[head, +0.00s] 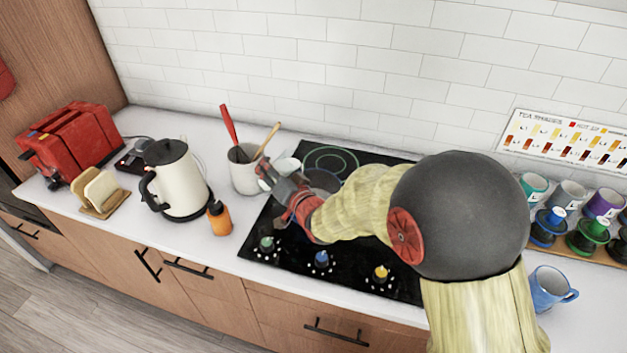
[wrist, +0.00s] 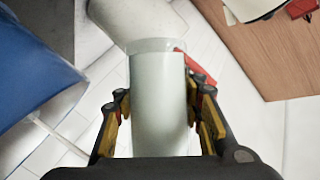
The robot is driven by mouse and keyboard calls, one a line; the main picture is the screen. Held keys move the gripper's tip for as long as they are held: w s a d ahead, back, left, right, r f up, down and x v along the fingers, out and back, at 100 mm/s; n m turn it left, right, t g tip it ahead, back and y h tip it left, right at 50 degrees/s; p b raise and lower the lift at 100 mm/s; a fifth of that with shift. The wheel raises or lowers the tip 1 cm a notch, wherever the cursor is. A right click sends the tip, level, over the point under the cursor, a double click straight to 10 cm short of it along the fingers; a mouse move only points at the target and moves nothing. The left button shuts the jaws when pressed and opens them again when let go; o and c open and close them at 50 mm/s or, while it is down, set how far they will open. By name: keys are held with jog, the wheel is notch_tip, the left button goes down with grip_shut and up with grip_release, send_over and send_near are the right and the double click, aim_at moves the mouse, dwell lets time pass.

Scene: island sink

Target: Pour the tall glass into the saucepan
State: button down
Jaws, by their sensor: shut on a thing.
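My gripper (head: 276,180) is over the back left of the black cooktop in the head view. In the wrist view my gripper (wrist: 158,118) is shut on the tall glass (wrist: 158,95), a pale, whitish cylinder with its rim away from the palm. In the head view a small white piece, probably the glass (head: 287,165), shows just behind the fingers. The glass's contents and exact tilt cannot be told.
A white crock (head: 243,176) with red and wooden utensils stands close left of my gripper. A kettle (head: 176,180), an orange bottle (head: 219,218), a bread rack (head: 100,195) and a red toaster (head: 72,142) stand farther left. Mugs and a blue cup (head: 549,289) are right.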

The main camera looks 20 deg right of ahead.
jog(key=shift+r+m, duration=0.3)
jog(key=shift+r, duration=0.05)
jog(key=shift+a+r+m+t+y, duration=0.15)
jog(key=shift+r+m+t+y, duration=0.15)
jog(key=shift+r+m+t, duration=0.2)
dwell(0.4)
jog(key=shift+m+t+b, duration=0.8)
jog(key=shift+m+b, duration=0.1)
jog(key=shift+m, duration=0.7)
dwell(0.9)
jog(key=shift+s+d+r+m+t+b, duration=0.1)
jog(key=shift+d+r+m+t+b, duration=0.3)
jog(key=shift+d+r+m+b, duration=0.4)
dwell(0.5)
jog(key=shift+d+r+m+t+h+b, duration=0.25)
jog(key=shift+r+m+b, duration=0.1)
jog(key=shift+m+b, duration=0.4)
jog(key=shift+d+r+m+t+h+b, duration=0.15)
jog(key=shift+r+m+t+b, duration=0.15)
jog(key=shift+m+b, duration=0.4)
jog(key=shift+p, duration=0.35)
